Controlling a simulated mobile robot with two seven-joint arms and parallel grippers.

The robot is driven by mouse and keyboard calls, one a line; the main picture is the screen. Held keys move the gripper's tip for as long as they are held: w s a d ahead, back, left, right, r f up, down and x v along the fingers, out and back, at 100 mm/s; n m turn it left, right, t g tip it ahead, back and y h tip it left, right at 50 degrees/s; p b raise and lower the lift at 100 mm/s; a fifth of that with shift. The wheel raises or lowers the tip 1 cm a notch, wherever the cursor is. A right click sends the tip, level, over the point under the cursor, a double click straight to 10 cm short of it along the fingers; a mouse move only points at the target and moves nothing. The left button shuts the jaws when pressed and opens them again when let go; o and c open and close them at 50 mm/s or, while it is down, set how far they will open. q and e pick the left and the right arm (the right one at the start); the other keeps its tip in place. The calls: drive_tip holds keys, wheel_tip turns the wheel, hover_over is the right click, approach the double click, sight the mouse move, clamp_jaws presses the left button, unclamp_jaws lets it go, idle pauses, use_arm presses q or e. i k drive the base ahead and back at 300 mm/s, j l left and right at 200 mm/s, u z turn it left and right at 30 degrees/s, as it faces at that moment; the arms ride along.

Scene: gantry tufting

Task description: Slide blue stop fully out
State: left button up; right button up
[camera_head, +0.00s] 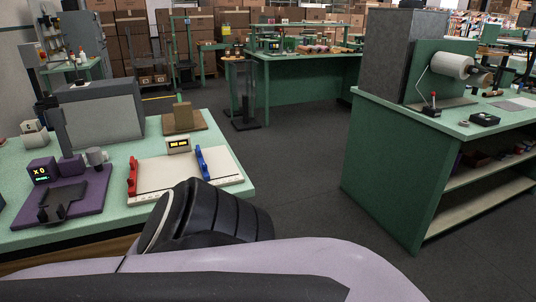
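The blue stop (202,163) stands upright on the right part of a cream board (168,180) on the green table at left. A red stop (132,177) stands near the board's left edge. A small box with a lit yellow display (178,145) sits at the board's back edge, between the two stops. One of my arms crosses the bottom of the view, and its black joint hides the board's front part. No gripper fingers show, so both grippers are out of view.
A purple base with a black fixture (74,195) and lit display lies left of the board. A grey box (103,115) and a wooden block (183,115) stand behind. A second green table (395,160) is at right, with open floor between.

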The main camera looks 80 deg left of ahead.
sight(200, 160)
drive_tip(key=u, duration=3.05)
